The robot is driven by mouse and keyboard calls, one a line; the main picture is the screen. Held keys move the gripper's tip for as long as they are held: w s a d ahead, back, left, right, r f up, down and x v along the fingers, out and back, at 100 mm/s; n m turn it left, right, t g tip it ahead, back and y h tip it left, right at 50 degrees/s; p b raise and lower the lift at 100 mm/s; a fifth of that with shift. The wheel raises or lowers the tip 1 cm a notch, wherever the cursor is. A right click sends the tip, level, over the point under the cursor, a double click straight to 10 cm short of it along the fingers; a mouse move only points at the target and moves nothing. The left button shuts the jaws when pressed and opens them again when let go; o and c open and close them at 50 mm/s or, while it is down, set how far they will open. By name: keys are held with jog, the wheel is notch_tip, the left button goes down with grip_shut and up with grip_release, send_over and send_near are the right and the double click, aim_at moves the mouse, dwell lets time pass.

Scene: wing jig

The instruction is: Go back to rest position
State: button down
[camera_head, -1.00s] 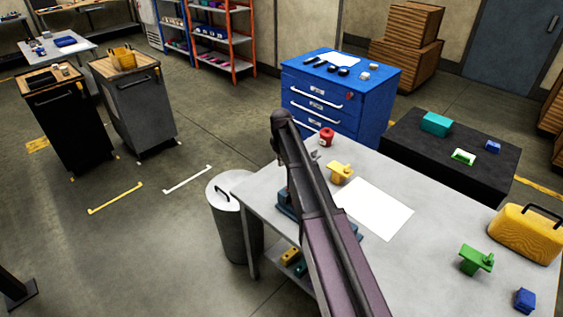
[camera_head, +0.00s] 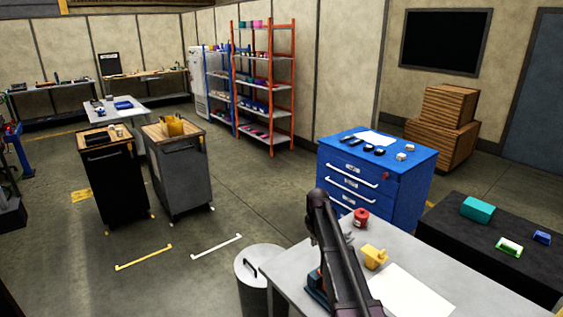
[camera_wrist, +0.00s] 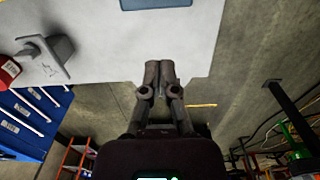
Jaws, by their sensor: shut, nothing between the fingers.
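My gripper (camera_wrist: 160,75) shows in the wrist view with its two fingers together and nothing between them. It is above the edge of the grey table (camera_wrist: 185,40), with the floor beyond. In the head view my arm reaches over the same table (camera_head: 285,268), and the gripper's fingers are hidden there. A yellow part (camera_head: 374,257) and a red round part (camera_head: 360,217) stand on the table near the arm. A white sheet (camera_head: 405,292) lies to the right of the arm.
A grey bin (camera_head: 258,285) stands at the table's left edge. A blue drawer cabinet (camera_head: 372,185) is behind the table, and a black low table (camera_head: 470,245) is to the right. Two carts, one black (camera_head: 118,190) and one grey (camera_head: 180,180), stand at left. Open floor lies between.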

jog(key=s+m, duration=0.7)
jog(key=s, duration=2.2)
jog(key=shift+d, duration=0.45)
jog(key=shift+w, duration=0.1)
